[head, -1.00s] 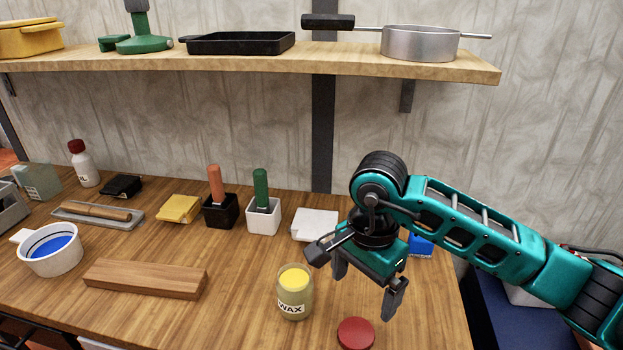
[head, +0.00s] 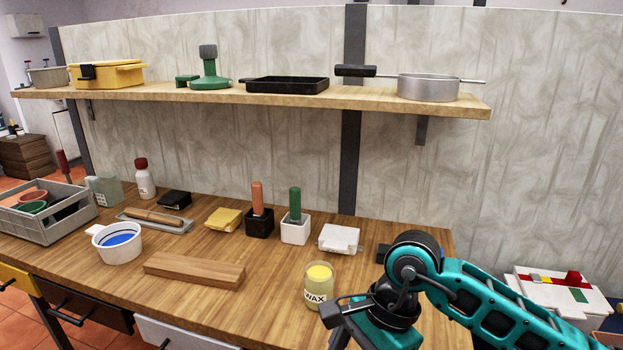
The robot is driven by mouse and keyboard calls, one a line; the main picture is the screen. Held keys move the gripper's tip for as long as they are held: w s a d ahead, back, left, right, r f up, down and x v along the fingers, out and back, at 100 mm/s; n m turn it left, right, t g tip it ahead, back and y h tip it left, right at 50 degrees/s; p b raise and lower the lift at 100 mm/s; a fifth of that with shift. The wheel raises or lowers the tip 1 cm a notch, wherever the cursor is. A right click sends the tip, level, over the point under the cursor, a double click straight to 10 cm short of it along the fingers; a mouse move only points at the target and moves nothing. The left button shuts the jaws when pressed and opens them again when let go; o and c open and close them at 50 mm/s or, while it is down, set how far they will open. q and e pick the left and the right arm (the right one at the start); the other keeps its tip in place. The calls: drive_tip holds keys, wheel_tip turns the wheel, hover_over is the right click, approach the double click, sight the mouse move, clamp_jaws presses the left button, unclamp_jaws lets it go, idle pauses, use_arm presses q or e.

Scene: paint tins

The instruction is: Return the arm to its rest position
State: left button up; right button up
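My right arm (head: 490,305) comes in from the lower right. My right gripper (head: 375,328) points down at the bottom edge of the head view, at the right end of the workbench (head: 215,268). Its fingertips are cut off by the frame, so its opening is hidden. My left gripper is not in view.
A wooden block (head: 194,270), a white cup with blue paint (head: 118,243) and brush holders (head: 295,229) stand on the bench. A white box (head: 340,238) lies behind the jar. A shelf (head: 200,97) with pans runs above. A grey crate (head: 60,228) is at left.

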drive_tip(key=s+a+r+m+y+p, duration=0.1)
drive_tip(key=s+a+r+m+y, duration=0.4)
drive_tip(key=a+r+m+y, duration=0.8)
drive_tip(key=w+d+f+m+t+p, duration=0.15)
drive_tip(key=w+d+m+t, duration=0.25)
drive_tip(key=m+t, duration=0.55)
drive_tip(key=w+d+f+m+t, duration=0.3)
drive_tip(key=d+m+t, duration=0.25)
drive_tip(key=m, duration=0.65)
drive_tip(key=d+f+m+t+h, duration=0.4)
drive_tip(key=d+f+m+h, duration=0.4)
drive_tip(key=m, duration=0.5)
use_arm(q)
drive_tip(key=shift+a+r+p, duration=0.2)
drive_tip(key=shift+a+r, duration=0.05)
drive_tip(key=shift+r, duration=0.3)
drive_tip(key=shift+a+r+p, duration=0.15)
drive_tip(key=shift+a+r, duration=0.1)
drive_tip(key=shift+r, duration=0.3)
use_arm(e)
drive_tip(key=s+d+f+m+g+h, duration=0.3)
drive_tip(key=s+f+m, duration=0.1)
drive_tip(key=f, duration=0.3)
drive_tip(key=s+d+f+m+g+h, duration=0.3)
drive_tip(key=s+f+m, duration=0.2)
drive_tip(key=f, duration=0.3)
drive_tip(key=shift+s+d+f+m+g, duration=0.15)
drive_tip(key=shift+d+f+m+g, duration=0.15)
drive_tip(key=shift+m, duration=0.25)
